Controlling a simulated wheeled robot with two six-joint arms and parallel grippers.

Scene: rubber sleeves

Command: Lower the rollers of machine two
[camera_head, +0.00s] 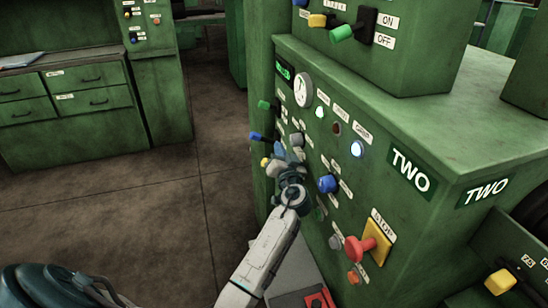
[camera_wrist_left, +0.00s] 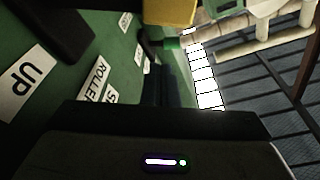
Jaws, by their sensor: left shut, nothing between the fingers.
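Machine two (camera_head: 410,185) is a green cabinet with "TWO" plates and a sloped front panel of knobs and levers. My left gripper (camera_head: 279,158) is shut and empty, close in front of the panel's left part. Beside it are a yellow knob (camera_head: 265,162), a blue lever (camera_head: 257,136) and a grey knob (camera_head: 296,139). In the left wrist view, the dark shut fingers (camera_wrist_left: 167,85) are beside the panel, near a "ROLLE…" label (camera_wrist_left: 94,80) and an "UP" label (camera_wrist_left: 29,84). A yellow part (camera_wrist_left: 170,10) fills the top there. Contact cannot be told. My right gripper is out of view.
A red stop knob (camera_head: 360,246) on a yellow plate and a blue knob (camera_head: 327,184) stick out right of my gripper. A green lever (camera_head: 266,105) is above it. A white lamp (camera_head: 357,148) glows. Floor (camera_head: 130,210) is clear to the left; green drawers (camera_head: 75,90) stand behind.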

